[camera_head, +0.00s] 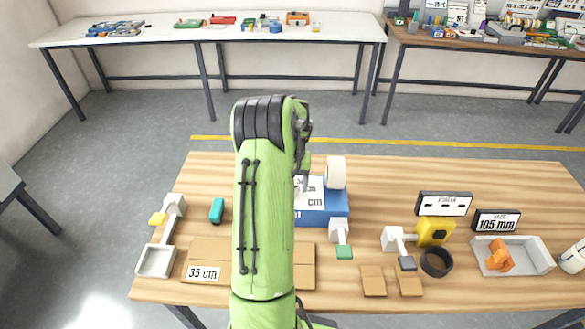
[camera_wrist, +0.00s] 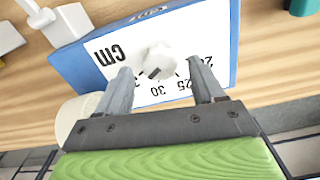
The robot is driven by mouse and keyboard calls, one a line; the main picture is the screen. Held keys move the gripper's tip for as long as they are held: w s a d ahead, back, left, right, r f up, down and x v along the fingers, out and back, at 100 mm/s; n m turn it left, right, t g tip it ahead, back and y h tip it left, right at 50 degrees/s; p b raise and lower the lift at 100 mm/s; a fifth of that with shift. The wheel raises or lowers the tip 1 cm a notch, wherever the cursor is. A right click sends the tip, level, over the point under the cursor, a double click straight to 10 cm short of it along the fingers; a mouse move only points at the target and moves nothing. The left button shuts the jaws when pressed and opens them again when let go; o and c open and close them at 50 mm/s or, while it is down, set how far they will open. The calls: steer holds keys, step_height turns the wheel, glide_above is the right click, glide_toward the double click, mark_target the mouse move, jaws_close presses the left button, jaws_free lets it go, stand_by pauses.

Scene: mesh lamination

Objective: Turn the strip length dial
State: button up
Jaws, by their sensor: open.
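The strip length dial is a white round knob (camera_wrist: 155,62) on the white scale face of a blue box (camera_wrist: 225,45). The face reads "cm" and has numbers such as 25 and 30 around the knob. In the head view the blue box (camera_head: 322,216) stands on the wooden table, partly hidden by my arm. My gripper (camera_wrist: 160,72) is open, its two fingers pointing toward the face on either side of the knob. I cannot tell whether they touch it. The gripper is mostly hidden in the head view.
A white roll (camera_head: 336,173) stands at the box. A card reading "35 cm" (camera_head: 204,273) lies front left. A teal block (camera_head: 217,210), a dark ring (camera_head: 437,262), a yellow device (camera_head: 435,231) and a grey tray (camera_head: 540,262) with an orange item are also on the table.

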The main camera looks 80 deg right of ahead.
step_height(320, 180, up, 14)
steer(key=p, duration=0.2)
steer(key=shift+r, duration=0.25)
